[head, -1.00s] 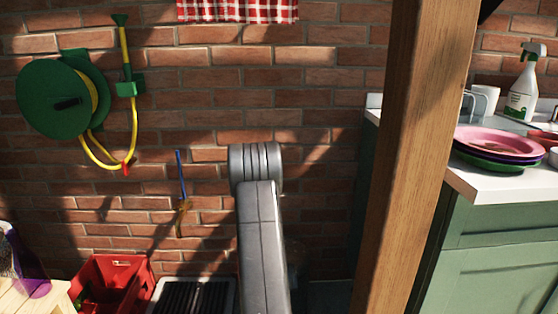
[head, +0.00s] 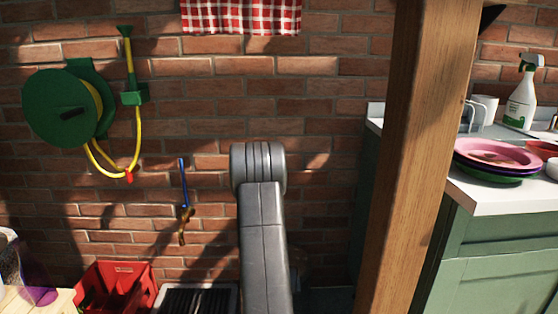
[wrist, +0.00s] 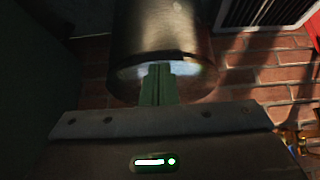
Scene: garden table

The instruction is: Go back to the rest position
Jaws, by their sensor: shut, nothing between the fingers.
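My gripper (wrist: 158,84) shows in the wrist view as two narrow green fingers pressed together at the middle, with nothing between them. Behind the fingertips is a dark, shiny cylinder; I cannot tell whether it is part of me. In the head view my grey arm stands upright in front of the brick wall (head: 330,170), and the gripper itself is hidden.
A wooden post (head: 405,150) stands right of my arm. Behind it is a green cabinet (head: 500,250) with stacked plates (head: 495,157) and a spray bottle (head: 523,98). A red crate (head: 115,285) is low left. A hose reel (head: 65,105) hangs on the wall.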

